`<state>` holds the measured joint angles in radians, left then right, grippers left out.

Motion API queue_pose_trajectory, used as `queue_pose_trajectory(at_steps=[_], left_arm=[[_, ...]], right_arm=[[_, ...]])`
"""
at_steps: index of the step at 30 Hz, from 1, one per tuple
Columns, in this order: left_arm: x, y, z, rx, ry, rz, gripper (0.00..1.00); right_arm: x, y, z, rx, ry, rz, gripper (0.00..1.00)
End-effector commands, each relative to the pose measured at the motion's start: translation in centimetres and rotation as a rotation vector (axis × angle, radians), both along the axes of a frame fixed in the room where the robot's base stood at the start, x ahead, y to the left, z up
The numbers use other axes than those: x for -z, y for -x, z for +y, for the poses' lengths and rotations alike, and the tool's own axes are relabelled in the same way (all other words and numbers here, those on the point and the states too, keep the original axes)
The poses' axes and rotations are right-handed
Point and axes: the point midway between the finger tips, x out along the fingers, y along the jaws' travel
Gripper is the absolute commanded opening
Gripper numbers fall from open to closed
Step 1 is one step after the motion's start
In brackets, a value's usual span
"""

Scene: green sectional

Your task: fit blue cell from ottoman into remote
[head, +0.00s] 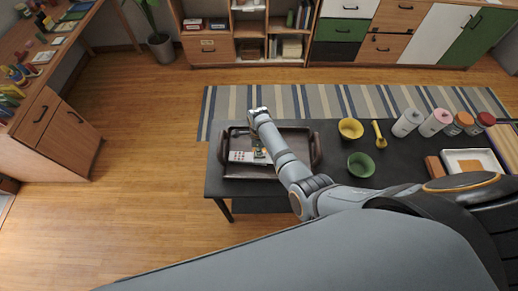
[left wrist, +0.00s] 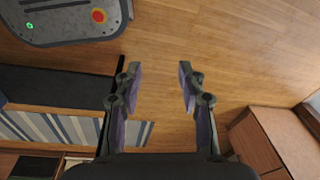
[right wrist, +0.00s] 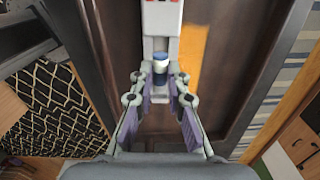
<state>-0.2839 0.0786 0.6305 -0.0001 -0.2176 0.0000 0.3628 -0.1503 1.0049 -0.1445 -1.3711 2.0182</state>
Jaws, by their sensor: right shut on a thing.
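The remote (head: 243,157) is pale, with coloured buttons, and lies in a dark brown tray (head: 233,175) on the dark table. In the right wrist view its pale body (right wrist: 162,20) runs down from the top edge. My right gripper (right wrist: 160,75) is shut on the blue cell (right wrist: 160,76), which has a pale end, in line with the remote's near part. I cannot tell whether the cell touches the remote. In the head view my right gripper (head: 259,148) is over the tray, partly hidden by its arm. My left gripper (left wrist: 158,78) is open and empty above the wooden floor.
Yellow (head: 350,128) and green (head: 361,164) bowls stand right of the tray, with several jars further right. A black patterned surface (right wrist: 50,100) lies left in the right wrist view. A wooden desk unit (head: 65,130) stands at left; open floor lies between.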

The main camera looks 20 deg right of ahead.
Motion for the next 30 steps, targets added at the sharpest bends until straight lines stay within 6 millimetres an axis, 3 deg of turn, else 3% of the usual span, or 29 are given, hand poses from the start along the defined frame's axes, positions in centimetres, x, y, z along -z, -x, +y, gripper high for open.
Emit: queue_pose_trajectory(at_steps=[8, 18, 30], left_arm=[[2.0, 2.8, 0.0, -0.001, 0.0, 0.042, 0.4], [3.3, 2.0, 0.1, -0.001, -0.001, 0.031, 0.4], [3.4, 1.7, 0.1, 0.0, -0.002, 0.026, 0.4]], right_arm=[[2.2, 0.0, 0.0, 0.0, 0.0, 0.0, 0.0], [4.1, -0.1, 0.0, 0.0, 0.0, -0.001, 0.0], [4.3, -0.1, 0.0, 0.0, 0.0, -0.001, 0.0]])
